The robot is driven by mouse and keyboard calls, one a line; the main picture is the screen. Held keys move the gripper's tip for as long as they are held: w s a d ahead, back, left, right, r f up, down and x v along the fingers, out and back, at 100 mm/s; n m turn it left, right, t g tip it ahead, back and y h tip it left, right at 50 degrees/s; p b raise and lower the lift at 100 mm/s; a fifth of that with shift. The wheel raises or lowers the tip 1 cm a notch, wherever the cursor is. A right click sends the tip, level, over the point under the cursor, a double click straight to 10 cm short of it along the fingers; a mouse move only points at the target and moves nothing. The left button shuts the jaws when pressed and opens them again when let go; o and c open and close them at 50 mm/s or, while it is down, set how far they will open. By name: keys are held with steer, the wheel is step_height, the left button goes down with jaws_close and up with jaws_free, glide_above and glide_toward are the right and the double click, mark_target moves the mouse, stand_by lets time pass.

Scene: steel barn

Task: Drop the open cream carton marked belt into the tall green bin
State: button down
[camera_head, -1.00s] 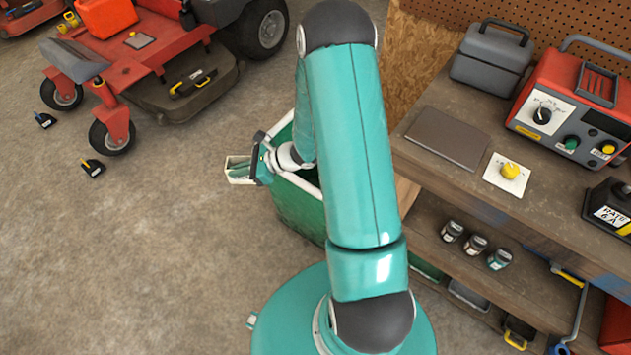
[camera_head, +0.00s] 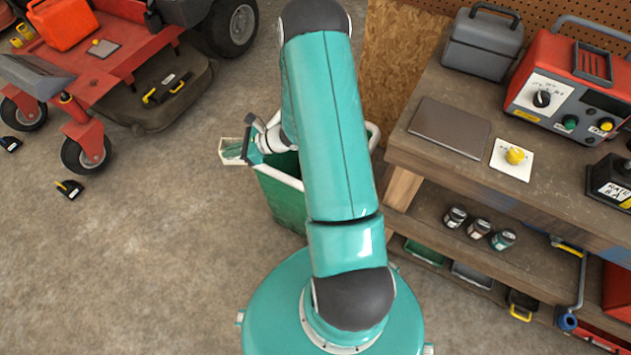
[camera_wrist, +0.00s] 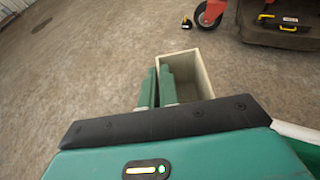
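The open cream carton (camera_head: 230,150) is held out at the end of my arm, left of the bin in the head view. In the wrist view the carton (camera_wrist: 204,72) shows its open, empty-looking inside. My gripper (camera_wrist: 158,85) has its two green fingers close together on the carton's left wall, one outside and one inside; it also shows in the head view (camera_head: 240,152). The tall green bin (camera_head: 283,207) with a white rim stands on the floor right beside the gripper, partly hidden behind my arm. The belt marking is not visible.
A workbench (camera_head: 440,162) on the right holds a red charger (camera_head: 570,85), a grey case (camera_head: 482,45) and small jars on its shelf. A red mower (camera_head: 110,70) stands at the upper left.

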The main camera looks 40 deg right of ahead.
steer(key=s+d+f+m+t+h, duration=0.1)
steer(key=s+d+f+m+h, duration=0.15)
steer(key=d, duration=0.75)
steer(key=s+d+f+m+t+h, duration=0.1)
steer(key=d+f+m+h, duration=0.15)
steer(key=d, duration=0.65)
steer(key=s+d+f+m+t+h, duration=0.1)
steer(key=s+d+f+t, duration=0.15)
steer(key=d, duration=0.75)
step_height(320, 180, down, 6)
steer(key=shift+w+g, duration=0.3)
steer(key=shift+g, duration=0.15)
steer(key=shift+f, duration=0.1)
steer(key=c, duration=1.6)
jaws_free()
